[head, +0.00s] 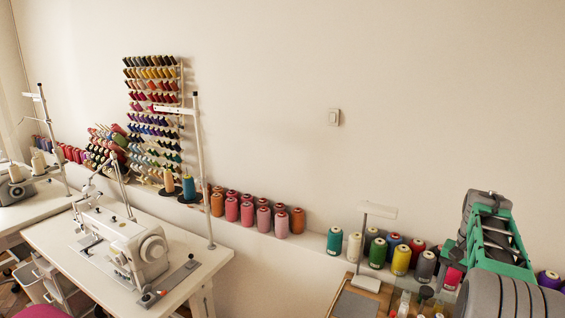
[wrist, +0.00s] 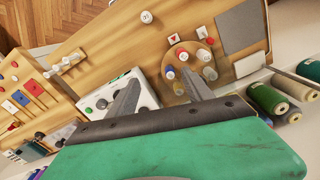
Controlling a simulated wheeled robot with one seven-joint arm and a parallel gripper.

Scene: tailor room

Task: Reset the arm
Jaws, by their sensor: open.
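My gripper (wrist: 159,76) shows in the wrist view, with its two grey fingers spread apart and nothing between them. It hangs above a wooden table (wrist: 118,45), over the space between a white box with coloured buttons (wrist: 115,95) and a round wooden stand (wrist: 184,54) holding several small bottles. In the head view my green and grey arm (head: 496,240) is raised at the lower right, in front of the thread cones. I cannot make out the fingers there.
Thread cones (head: 400,260) line the ledge along the wall, and several also show at the right of the wrist view (wrist: 265,98). A white sewing machine (head: 125,240) stands on a white table (head: 205,262) at left.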

